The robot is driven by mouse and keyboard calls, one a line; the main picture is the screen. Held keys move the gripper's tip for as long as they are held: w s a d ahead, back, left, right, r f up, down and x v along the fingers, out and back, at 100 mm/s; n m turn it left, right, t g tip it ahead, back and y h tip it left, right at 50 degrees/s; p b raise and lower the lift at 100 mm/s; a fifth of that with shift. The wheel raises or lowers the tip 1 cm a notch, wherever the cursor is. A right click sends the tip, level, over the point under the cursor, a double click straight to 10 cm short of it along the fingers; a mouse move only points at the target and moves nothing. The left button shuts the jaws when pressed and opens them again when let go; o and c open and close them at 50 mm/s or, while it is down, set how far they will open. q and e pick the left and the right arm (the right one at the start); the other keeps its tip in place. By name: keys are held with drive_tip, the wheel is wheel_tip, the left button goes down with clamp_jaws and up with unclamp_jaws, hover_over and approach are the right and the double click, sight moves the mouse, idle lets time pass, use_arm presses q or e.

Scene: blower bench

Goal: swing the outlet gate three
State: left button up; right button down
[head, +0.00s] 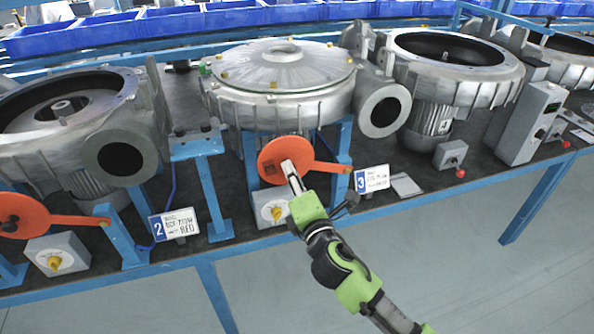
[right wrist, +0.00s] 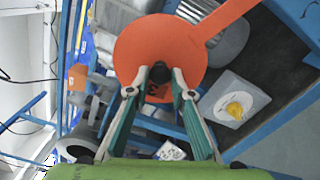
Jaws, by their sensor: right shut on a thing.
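Outlet gate three is an orange disc (head: 273,160) with a flat arm pointing right, below the middle blower and beside the label marked 3 (head: 371,180). My right gripper (head: 291,174) comes up from below and its fingertips are at the disc's face. In the right wrist view the disc (right wrist: 150,40) fills the upper middle, its arm running to the upper right. The right fingers (right wrist: 160,76) are shut on it near its lower part, with a small dark piece between the tips. The middle blower's round outlet (head: 385,112) stands uncovered, right of the disc. My left gripper is not in view.
A grey switch box with a yellow knob (head: 275,212) sits just below the disc. A second orange gate (head: 60,219) and the label marked 2 (head: 174,226) are at left. Blue frame posts (head: 345,141) stand close by. The floor in front is clear.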

drive_tip(key=shift+f, duration=0.3)
drive_tip(key=c, duration=1.8)
unclamp_jaws()
drive_tip(key=shift+a, duration=0.1)
drive_tip(key=v, duration=1.2)
drive_tip(key=shift+r, duration=0.1)
